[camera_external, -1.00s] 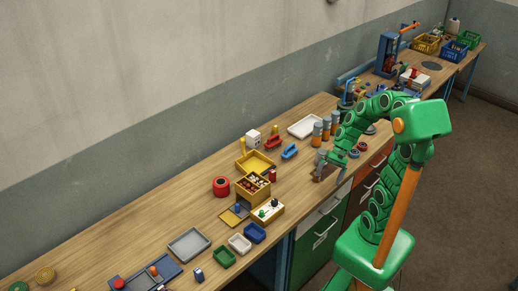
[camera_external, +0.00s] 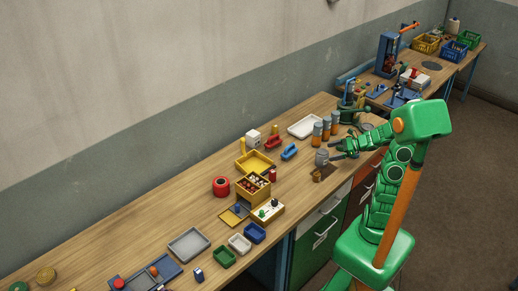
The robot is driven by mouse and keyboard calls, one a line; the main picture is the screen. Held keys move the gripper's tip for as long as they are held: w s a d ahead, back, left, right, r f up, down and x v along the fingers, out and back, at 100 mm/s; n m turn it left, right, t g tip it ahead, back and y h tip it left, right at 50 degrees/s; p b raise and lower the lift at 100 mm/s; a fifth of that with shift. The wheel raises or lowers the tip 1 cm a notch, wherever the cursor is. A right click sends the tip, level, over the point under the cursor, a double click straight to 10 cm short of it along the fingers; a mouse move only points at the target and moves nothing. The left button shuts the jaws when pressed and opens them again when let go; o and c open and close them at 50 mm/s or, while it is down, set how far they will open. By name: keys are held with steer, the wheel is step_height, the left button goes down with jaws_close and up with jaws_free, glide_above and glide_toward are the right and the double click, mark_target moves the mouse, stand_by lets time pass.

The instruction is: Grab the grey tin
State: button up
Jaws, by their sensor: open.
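A small grey tin (camera_external: 321,157) stands near the front edge of the long wooden bench, just behind a small brown block (camera_external: 322,174). My gripper (camera_external: 333,151) is open, just to the right of the tin. Its grey fingers point left towards the tin. At this size I cannot tell whether a finger touches it.
Several grey-and-orange cylinders (camera_external: 317,133) stand close behind the tin. The bench (camera_external: 150,220) has free room farther left.

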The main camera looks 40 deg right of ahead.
mark_target(327, 152)
steer(key=d+m, duration=0.1)
steer(key=d+f+t, duration=0.1)
steer(key=shift+d+m+h, duration=0.4)
steer(key=shift+x, duration=3.85)
steer(key=c, duration=1.3)
steer(key=shift+c, duration=0.2)
steer(key=shift+r, duration=4.95)
